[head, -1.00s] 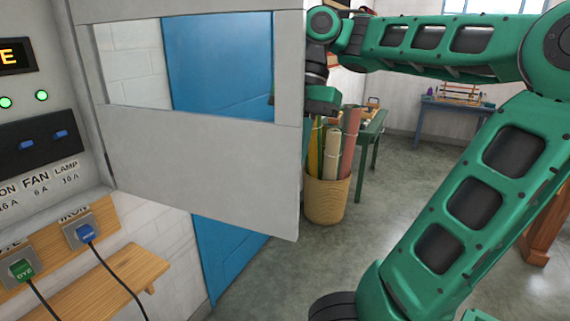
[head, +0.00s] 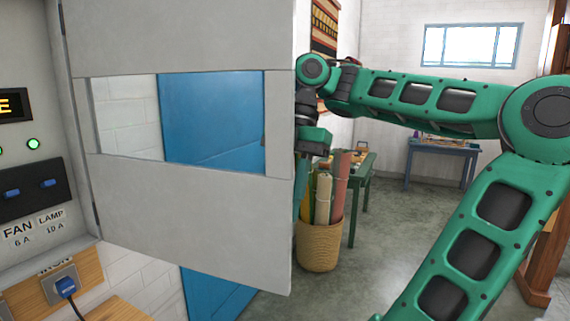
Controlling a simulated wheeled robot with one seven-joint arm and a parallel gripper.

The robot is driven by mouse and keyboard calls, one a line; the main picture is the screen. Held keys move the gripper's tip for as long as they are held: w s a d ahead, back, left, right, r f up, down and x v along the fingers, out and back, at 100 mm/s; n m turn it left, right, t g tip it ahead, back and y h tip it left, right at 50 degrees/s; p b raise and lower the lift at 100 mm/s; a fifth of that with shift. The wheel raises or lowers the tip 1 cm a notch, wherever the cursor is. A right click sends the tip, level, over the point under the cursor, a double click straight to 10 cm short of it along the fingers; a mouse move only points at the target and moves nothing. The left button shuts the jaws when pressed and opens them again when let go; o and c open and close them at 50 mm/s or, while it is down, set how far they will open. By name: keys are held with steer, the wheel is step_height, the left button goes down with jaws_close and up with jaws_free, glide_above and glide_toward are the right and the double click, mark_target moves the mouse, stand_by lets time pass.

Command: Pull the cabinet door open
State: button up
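The grey cabinet door (head: 190,205), with a see-through window in its middle, stands swung out from the cabinet (head: 32,70) at the left. Its hinge side is at the cabinet's right edge. My gripper (head: 302,165) hangs at the door's free right edge, at the end of my green arm. The door hides part of it, and its fingertips are not clear to see. I cannot tell whether it touches the door or holds a handle; no handle shows on the visible side.
A wicker basket (head: 320,248) of rolled cloth stands on the floor behind the door's free edge. A green table (head: 368,172) and a blue table (head: 440,150) are farther back. A wooden post (head: 545,225) is at the right. Grey floor between them is clear.

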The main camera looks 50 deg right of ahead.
steer(key=v, duration=0.8)
steer(key=shift+d+r, duration=0.2)
steer(key=shift+r, duration=0.15)
stand_by(0.4)
